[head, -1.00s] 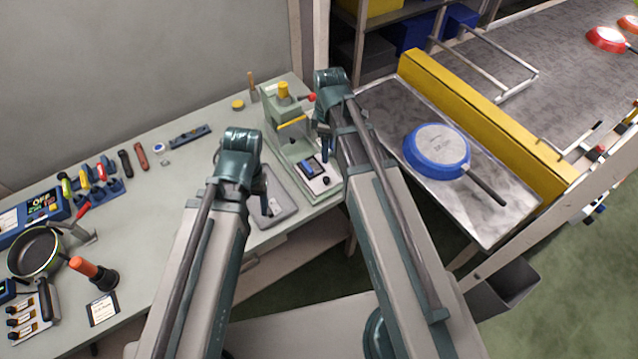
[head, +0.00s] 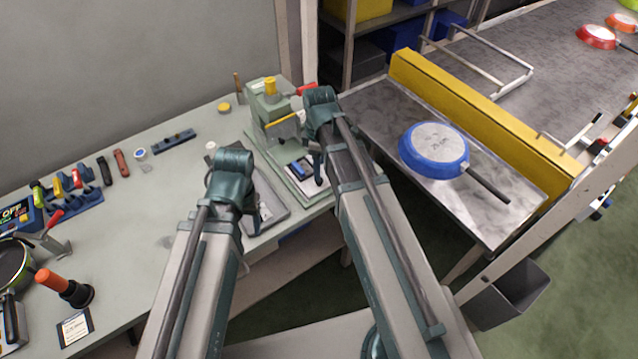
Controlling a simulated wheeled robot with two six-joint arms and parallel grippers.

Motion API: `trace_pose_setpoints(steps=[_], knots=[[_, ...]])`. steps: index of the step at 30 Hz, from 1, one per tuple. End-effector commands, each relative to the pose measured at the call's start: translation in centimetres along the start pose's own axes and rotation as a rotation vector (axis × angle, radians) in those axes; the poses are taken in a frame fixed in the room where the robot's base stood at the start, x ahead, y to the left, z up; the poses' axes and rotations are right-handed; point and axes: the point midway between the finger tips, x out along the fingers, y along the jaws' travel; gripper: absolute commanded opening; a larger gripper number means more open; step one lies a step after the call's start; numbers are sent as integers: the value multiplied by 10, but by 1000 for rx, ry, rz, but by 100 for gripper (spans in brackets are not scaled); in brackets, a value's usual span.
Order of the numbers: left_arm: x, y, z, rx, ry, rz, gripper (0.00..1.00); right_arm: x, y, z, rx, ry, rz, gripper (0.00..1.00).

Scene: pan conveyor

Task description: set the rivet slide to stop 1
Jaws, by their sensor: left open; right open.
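The green riveting press (head: 270,106) stands at the bench's right end, with a yellow knob on top and a red handle. A small blue block (head: 299,171) shows on its base; I cannot tell whether this is the rivet slide, and no stop marks are readable. My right gripper (head: 316,160) is open, pointing down over the right side of the press base and hiding part of it. My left gripper (head: 255,205) is open, over the grey tray (head: 272,212) in front of the press. Its fingertips are mostly hidden by its wrist.
An upturned blue pan (head: 434,150) lies on the metal table at right, beside a yellow barrier (head: 480,115). The bench's left part holds a tool rack (head: 75,190), a dark pan (head: 12,262) and an orange-handled tool (head: 62,285). The bench middle is mostly clear.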

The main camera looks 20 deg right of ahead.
Motion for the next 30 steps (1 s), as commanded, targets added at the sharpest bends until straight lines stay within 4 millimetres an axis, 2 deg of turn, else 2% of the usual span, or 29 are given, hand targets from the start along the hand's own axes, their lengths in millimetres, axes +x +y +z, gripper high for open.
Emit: trace_pose_setpoints(steps=[1,9,13,22,30], knots=[[15,1,-1,0,0,0,64,15,0,0,0,0,0,62],[47,4,-3,0,0,0,64,48,0,0,0,0,0,62],[53,5,-3,0,0,0,64,53,0,0,0,0,0,62],[52,5,-3,0,0,0,64,52,0,0,0,0,0,62],[52,5,-3,0,0,0,64,52,0,0,0,0,0,13]])
